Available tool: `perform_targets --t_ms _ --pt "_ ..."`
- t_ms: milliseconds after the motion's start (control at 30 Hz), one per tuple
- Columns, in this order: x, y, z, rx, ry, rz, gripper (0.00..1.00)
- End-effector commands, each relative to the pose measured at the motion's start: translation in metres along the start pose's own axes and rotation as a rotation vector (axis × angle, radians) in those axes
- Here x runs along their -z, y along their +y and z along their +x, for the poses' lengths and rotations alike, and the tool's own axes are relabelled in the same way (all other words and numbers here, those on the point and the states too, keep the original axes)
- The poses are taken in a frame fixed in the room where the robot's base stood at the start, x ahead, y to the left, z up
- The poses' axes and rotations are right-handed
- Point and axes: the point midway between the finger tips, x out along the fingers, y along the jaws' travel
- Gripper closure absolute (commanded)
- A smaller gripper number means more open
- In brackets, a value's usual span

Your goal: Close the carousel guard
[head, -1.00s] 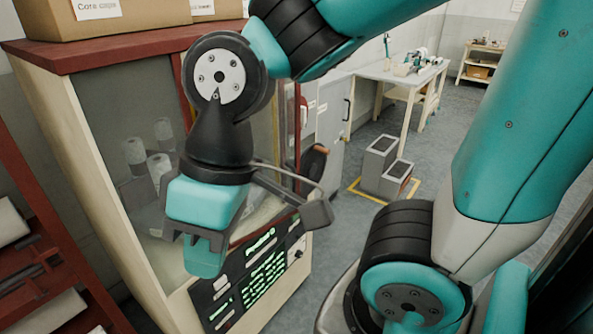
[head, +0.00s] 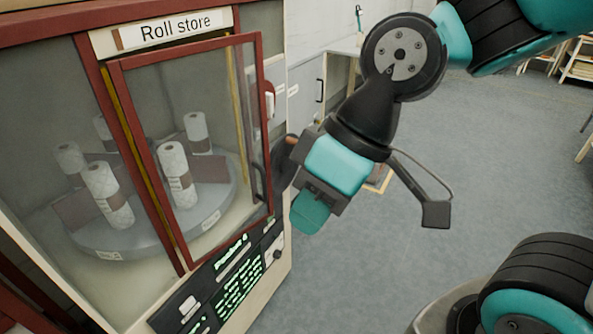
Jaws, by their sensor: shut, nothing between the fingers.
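The carousel guard (head: 190,150) is a clear panel in a red frame on the front of the roll store cabinet. Its frame does not line up with the cabinet opening, and it appears to stand ajar; how far is hard to tell. A dark upright handle (head: 258,182) is near its right edge. Behind it, a grey carousel (head: 140,238) carries several white rolls with brown bands. My gripper (head: 310,214), with teal fingertips, is shut and empty, pointing down. It appears just right of the guard's handle edge, with no contact visible.
A "Roll store" sign (head: 175,30) tops the cabinet. A dark control panel (head: 235,275) with green lit text is below the guard. A grey cabinet (head: 305,95) stands behind. Grey floor (head: 360,260) is open to the right.

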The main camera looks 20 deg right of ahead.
Motion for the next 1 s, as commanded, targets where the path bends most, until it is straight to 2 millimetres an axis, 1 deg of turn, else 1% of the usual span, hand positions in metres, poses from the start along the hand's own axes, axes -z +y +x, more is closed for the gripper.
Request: perform_targets --t_ms 33,67,100,167,200,267,333,367,400,467,500,600,700,800,867,967,1000 --pt "0.001 0.016 0.037 0.035 0.057 -0.036 1.00" --pt "0.006 0.022 0.051 0.055 0.105 -0.066 1.00" --pt "0.014 0.033 0.069 0.080 0.179 -0.108 1.00" --pt "0.027 0.050 0.094 0.105 0.308 -0.162 1.00" --pt "0.036 0.063 0.108 0.111 0.401 -0.193 1.00" --pt "0.048 0.087 0.125 0.097 0.544 -0.225 1.00" --pt "0.059 0.119 0.140 0.051 0.711 -0.242 1.00" --pt "0.062 0.135 0.145 0.021 0.780 -0.242 1.00" --pt "0.065 0.156 0.150 -0.027 0.865 -0.238 1.00" --pt "0.067 0.189 0.154 -0.113 0.979 -0.218 1.00" --pt "0.065 0.211 0.156 -0.175 1.042 -0.200 1.00" --pt "0.056 0.259 0.158 -0.325 1.154 -0.145 1.00" --pt "0.046 0.292 0.156 -0.442 1.212 -0.096 1.00" --pt "0.039 0.311 0.154 -0.512 1.236 -0.066 1.00" --pt "0.039 0.316 0.151 -0.532 1.243 -0.058 1.00" --pt "0.047 0.319 0.149 -0.540 1.245 -0.055 1.00" --pt "0.053 0.320 0.149 -0.538 1.244 -0.056 1.00"
